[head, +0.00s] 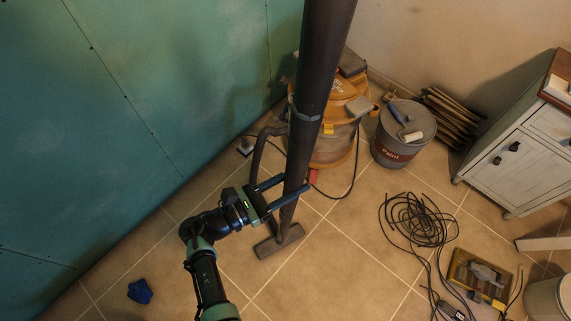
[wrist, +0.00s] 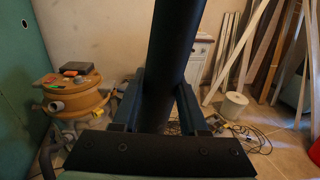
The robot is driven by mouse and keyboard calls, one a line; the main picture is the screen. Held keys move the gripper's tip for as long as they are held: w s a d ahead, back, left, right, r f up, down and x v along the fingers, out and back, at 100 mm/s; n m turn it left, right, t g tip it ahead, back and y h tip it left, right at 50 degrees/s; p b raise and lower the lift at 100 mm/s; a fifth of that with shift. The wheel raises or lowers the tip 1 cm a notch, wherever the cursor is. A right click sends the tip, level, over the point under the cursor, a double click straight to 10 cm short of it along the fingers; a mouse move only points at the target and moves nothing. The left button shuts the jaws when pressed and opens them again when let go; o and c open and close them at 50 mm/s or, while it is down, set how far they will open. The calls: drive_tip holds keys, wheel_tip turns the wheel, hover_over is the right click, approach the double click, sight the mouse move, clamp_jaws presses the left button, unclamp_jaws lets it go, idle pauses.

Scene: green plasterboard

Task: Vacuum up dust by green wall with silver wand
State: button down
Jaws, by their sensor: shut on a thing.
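A long dark grey wand (head: 312,110) runs from the top of the head view down to a flat floor head (head: 280,241) on the tiles. The wand looks dark rather than silver. My gripper (head: 293,184) is shut around the wand's lower part, a little above the floor head. In the wrist view the wand (wrist: 170,50) stands between the two fingers and hides what is behind it. A hose joins the wand from the orange vacuum (head: 333,145) behind it. The green wall (head: 110,110) is to the left, with pale smudges. I cannot make out dust on the floor.
A paint bucket (head: 403,135) stands right of the vacuum. A coiled black cable (head: 418,222) and a yellow tool box (head: 478,275) lie at the right. A blue cloth-like item (head: 140,291) lies near the wall. A white cabinet (head: 520,150) stands far right. Tiles along the wall are mostly clear.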

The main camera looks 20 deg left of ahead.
drive_tip(key=shift+s+d+r+p, duration=0.1)
drive_tip(key=shift+s+d+p, duration=0.65)
drive_tip(key=shift+d, duration=0.3)
drive_tip(key=shift+s+d+r+p, duration=0.1)
drive_tip(key=shift+s+d+p, duration=0.65)
drive_tip(key=shift+d, duration=0.25)
drive_tip(key=shift+w+a+f, duration=0.1)
